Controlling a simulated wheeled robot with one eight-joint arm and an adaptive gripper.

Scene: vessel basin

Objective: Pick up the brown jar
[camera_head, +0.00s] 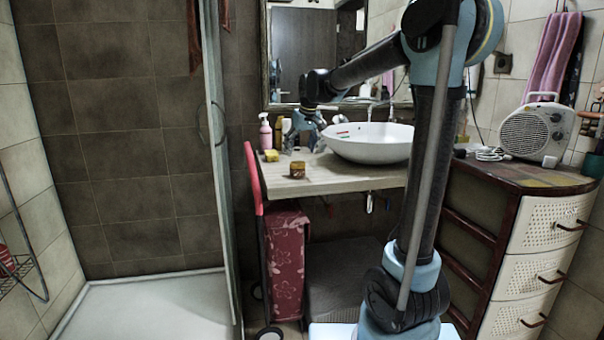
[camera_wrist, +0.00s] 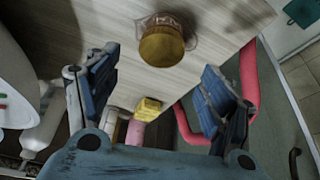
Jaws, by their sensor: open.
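The brown jar (camera_head: 297,170) is a small amber-brown pot standing near the front edge of the wooden counter (camera_head: 330,178). In the wrist view the jar (camera_wrist: 162,46) is at the top centre, beyond the gap between the fingers and touching neither. My gripper (camera_head: 304,138) is above the counter, behind the jar in the head view and left of the basin. In the wrist view its two blue fingers (camera_wrist: 158,88) are wide apart with nothing held between them.
A small yellow item (camera_head: 271,156) sits on the counter left of the jar. A pink pump bottle (camera_head: 265,133) stands behind it. The white basin (camera_head: 368,145) is to the right. A red chair-like frame (camera_wrist: 248,78) is beside the counter's left edge. Counter around the jar is clear.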

